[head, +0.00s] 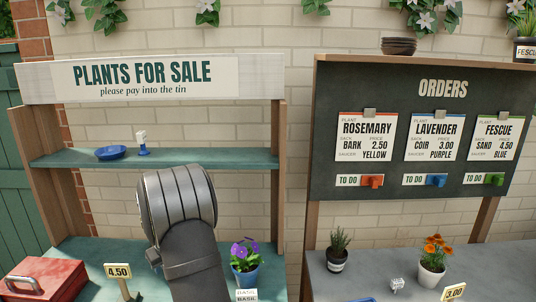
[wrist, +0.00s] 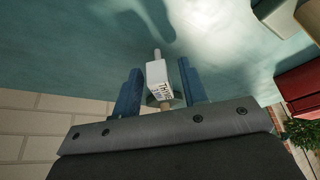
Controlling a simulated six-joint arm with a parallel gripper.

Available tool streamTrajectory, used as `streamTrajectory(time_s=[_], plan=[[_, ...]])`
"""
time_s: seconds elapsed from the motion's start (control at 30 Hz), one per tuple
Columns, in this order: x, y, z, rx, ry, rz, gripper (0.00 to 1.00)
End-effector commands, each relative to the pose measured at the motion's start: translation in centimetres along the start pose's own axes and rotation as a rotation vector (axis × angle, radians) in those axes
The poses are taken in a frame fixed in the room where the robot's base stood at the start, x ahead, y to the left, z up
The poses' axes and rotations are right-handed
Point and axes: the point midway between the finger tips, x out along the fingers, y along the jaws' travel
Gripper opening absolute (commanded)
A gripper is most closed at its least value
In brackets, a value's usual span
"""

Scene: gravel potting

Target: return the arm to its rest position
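My arm (head: 178,205) rises in the middle of the head view and hides my gripper there. In the wrist view my gripper (wrist: 160,88) shows two blue fingers standing apart. A small white block with dark lettering (wrist: 157,74) appears between them, with a pale peg at its upper end. A gap shows between the block and the right finger, so it does not look clamped. How far the block is beyond the fingertips is hard to tell.
The teal shelf (head: 200,159) holds a blue saucer (head: 111,153) and a small white-and-blue item (head: 142,144). A red box (head: 42,280), a 4.50 sign (head: 118,272) and a purple-flowered pot (head: 245,272) stand around my arm. The orders board (head: 330,100) is at right.

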Motion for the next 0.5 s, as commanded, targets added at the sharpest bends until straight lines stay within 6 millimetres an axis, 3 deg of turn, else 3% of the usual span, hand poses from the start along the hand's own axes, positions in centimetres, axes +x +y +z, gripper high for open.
streamTrajectory(time_s=[0.1,0.5], plan=[[-2.7,0.1,-0.2,0.001,0.005,0.001,0.39],[-10.2,0.0,-0.2,0.000,0.003,0.001,0.39]])
